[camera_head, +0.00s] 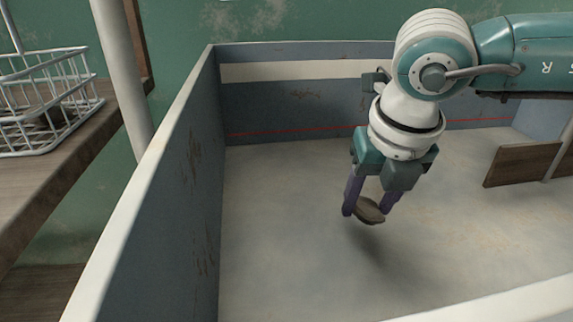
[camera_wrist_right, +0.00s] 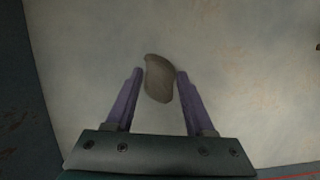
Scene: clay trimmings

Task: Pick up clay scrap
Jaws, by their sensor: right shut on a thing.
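The clay scrap (camera_head: 370,211) is a flat, rounded grey-brown piece. My right gripper (camera_head: 366,208) is shut on it, with one purple finger on each side, and holds it tilted above the pale floor of the walled bin. A soft shadow lies on the floor below it. In the right wrist view the scrap (camera_wrist_right: 159,79) shows between the tips of the right gripper (camera_wrist_right: 158,80). My left gripper is in neither view.
The bin has a blue-grey left wall (camera_head: 180,190) with a white rim and a back wall with a red line. A brown board (camera_head: 520,165) stands at the right. A white wire basket (camera_head: 45,100) sits on a wooden shelf (camera_head: 60,165) outside the bin. The pale floor is mostly clear.

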